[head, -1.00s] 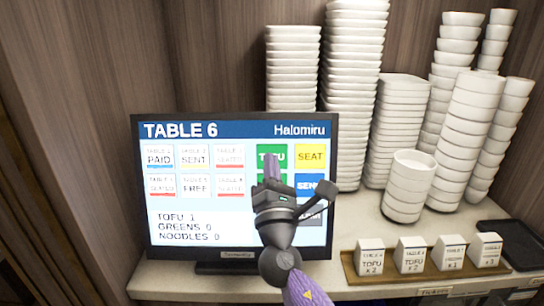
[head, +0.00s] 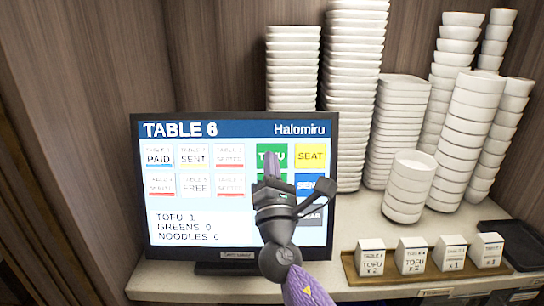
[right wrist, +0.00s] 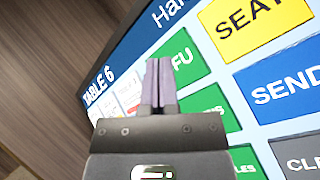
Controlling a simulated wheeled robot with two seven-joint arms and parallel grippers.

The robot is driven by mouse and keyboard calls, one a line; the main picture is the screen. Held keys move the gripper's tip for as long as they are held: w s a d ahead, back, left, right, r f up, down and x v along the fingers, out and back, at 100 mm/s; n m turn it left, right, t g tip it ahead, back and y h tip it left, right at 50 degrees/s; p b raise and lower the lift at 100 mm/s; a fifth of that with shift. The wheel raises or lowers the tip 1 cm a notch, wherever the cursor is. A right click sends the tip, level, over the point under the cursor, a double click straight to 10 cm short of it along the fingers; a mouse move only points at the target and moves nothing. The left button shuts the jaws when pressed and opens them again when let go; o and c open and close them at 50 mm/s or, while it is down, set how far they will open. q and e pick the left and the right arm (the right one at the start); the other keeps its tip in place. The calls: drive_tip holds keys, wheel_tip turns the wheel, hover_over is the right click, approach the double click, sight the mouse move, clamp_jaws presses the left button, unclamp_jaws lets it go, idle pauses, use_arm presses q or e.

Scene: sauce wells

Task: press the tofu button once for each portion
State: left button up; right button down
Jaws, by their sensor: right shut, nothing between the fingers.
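The screen (head: 150,235) stands on the counter and reads TABLE 6, with TOFU 1, GREENS 0 and NOODLES 0. The green tofu button (head: 264,150) is at its upper right, partly covered by my right gripper (head: 271,163). In the right wrist view the tofu button (right wrist: 183,62) shows just right of the shut, empty purple fingers (right wrist: 159,68). The fingertips are at or just in front of the button; I cannot tell whether they touch. My left gripper is not in view.
The yellow SEAT button (head: 311,156) and blue SEND button (head: 307,184) are beside the tofu button. Order blocks, two reading TOFU x 2, stand on a wooden tray (head: 350,268) at the right. Tall stacks of white bowls (head: 352,95) stand behind.

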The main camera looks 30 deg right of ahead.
drive_tip(key=shift+w+d+f+b, duration=0.1)
drive_tip(key=shift+w+d+b, duration=0.1)
drive_tip(key=shift+w+b, duration=0.15)
idle(0.3)
idle(0.4)
drive_tip(key=shift+s+a+r+p, duration=0.25)
drive_tip(key=shift+s+a+p, duration=0.2)
drive_tip(key=shift+s, duration=0.25)
drive_tip(key=s+a+p, duration=0.1)
drive_tip(key=s, duration=0.1)
drive_tip(key=s+a+r+p, duration=0.1)
drive_tip(key=s, duration=0.1)
drive_tip(key=shift+a+r, duration=0.2)
idle(0.6)
